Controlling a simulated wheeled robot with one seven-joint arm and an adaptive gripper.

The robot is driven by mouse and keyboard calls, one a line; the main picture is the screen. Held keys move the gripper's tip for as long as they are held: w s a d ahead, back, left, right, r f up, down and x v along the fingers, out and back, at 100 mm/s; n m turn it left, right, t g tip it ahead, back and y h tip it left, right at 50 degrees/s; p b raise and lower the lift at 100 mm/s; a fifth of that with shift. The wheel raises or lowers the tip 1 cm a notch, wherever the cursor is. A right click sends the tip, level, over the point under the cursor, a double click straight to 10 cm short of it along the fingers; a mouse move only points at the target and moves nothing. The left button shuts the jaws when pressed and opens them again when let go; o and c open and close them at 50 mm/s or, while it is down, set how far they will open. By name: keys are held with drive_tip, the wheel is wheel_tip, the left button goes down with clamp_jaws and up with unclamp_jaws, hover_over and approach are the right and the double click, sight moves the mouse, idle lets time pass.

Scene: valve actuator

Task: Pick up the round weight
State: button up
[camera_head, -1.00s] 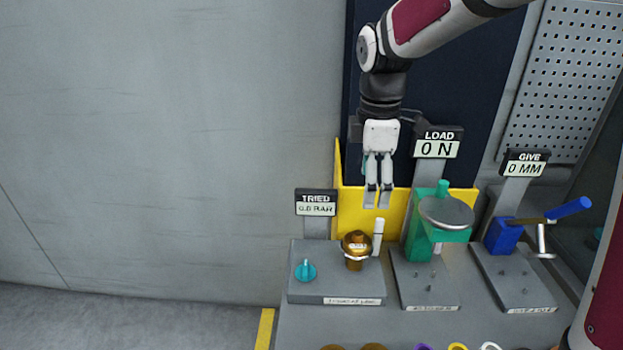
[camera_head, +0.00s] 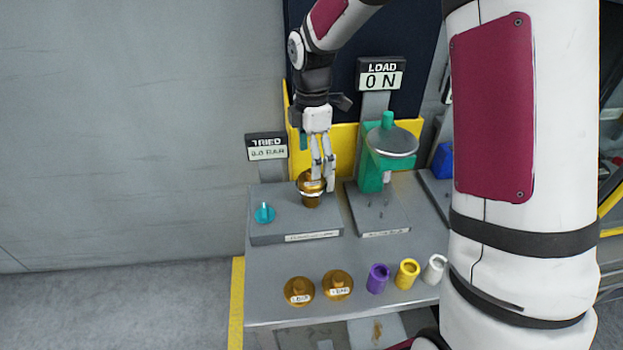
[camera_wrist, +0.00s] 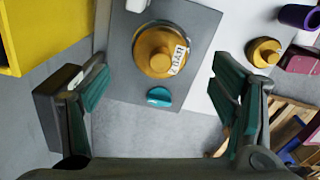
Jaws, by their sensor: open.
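A round brass weight (camera_head: 308,191) sits on top of the grey block (camera_head: 296,229) under the "TRIED" display. In the wrist view this weight (camera_wrist: 153,52) carries a white label and lies ahead of the fingers, roughly midway between them. My gripper (camera_head: 323,182) points down right by the weight and partly overlaps it in the head view. In the wrist view my gripper (camera_wrist: 160,85) has its fingers spread wide with nothing between them. I cannot tell whether a finger touches the weight. Two more round brass weights (camera_head: 299,291) (camera_head: 338,285) lie near the table's front edge.
A teal knob (camera_head: 265,213) is on the same block, left of the weight. A green press (camera_head: 372,165) with a round plate stands to the right. Purple (camera_head: 377,279), yellow (camera_head: 406,273) and white (camera_head: 434,269) cylinders lie at the front. A yellow panel (camera_head: 345,145) stands behind.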

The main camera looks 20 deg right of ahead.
wheel_tip(320, 180, down, 5)
drive_tip(key=shift+a+f+p, duration=0.1)
drive_tip(key=shift+p, duration=0.35)
drive_tip(key=c, duration=1.4)
drive_tip(key=shift+r, duration=0.65)
wheel_tip(320, 180, up, 2)
drive_tip(key=shift+r+b, duration=0.15)
drive_tip(key=shift+b, duration=0.25)
drive_tip(key=s, duration=0.5)
drive_tip(key=s+r, duration=0.1)
drive_tip(key=s, duration=1)
drive_tip(key=shift+a+r+p, duration=0.3)
drive_tip(key=shift+a, duration=0.1)
